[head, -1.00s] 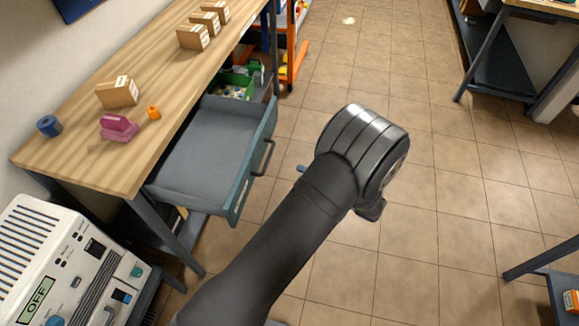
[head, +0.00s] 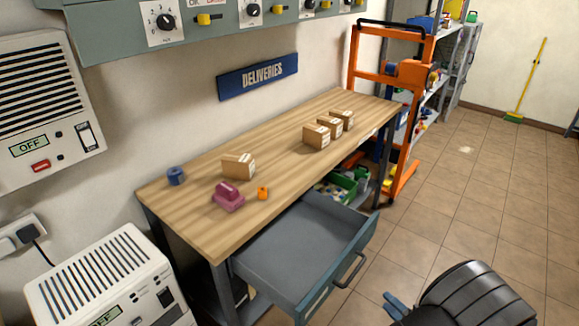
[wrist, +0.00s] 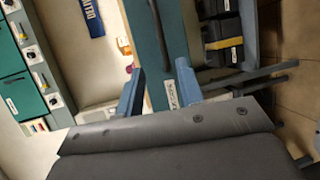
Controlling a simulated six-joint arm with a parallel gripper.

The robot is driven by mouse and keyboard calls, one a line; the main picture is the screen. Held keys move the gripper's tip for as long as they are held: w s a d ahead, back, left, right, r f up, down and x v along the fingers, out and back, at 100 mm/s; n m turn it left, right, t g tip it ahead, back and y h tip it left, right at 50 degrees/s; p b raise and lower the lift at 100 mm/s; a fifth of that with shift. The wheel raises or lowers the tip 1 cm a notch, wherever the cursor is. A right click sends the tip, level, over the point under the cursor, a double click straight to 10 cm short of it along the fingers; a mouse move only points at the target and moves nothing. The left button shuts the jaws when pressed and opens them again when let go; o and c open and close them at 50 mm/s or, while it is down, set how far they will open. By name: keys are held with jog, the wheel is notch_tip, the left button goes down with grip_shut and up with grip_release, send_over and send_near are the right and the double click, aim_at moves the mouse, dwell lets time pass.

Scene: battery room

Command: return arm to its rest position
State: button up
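In the wrist view, my gripper (wrist: 160,78) shows two blue fingers standing apart with nothing between them. The teal drawer front with a white label (wrist: 172,92) shows beyond the gap. In the head view, my dark arm is at the bottom right, in front of the open drawer (head: 300,250), and a blue finger of my gripper (head: 394,306) sticks out at its left side. The rest of the gripper is hidden behind the arm there.
The wooden workbench (head: 290,150) carries a pink object (head: 228,198), an orange piece (head: 262,193), a blue roll (head: 176,176) and several cardboard boxes (head: 238,167). An orange lift frame (head: 400,75) stands beyond.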

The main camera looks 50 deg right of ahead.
aim_at(356, 272)
jog(key=x, duration=1.4)
jog(key=v, duration=1.6)
jog(key=shift+s, duration=0.15)
jog(key=shift+a+x, duration=0.15)
jog(key=shift+x, duration=4.15)
jog(key=shift+a+x, duration=0.1)
jog(key=shift+x, duration=4.2)
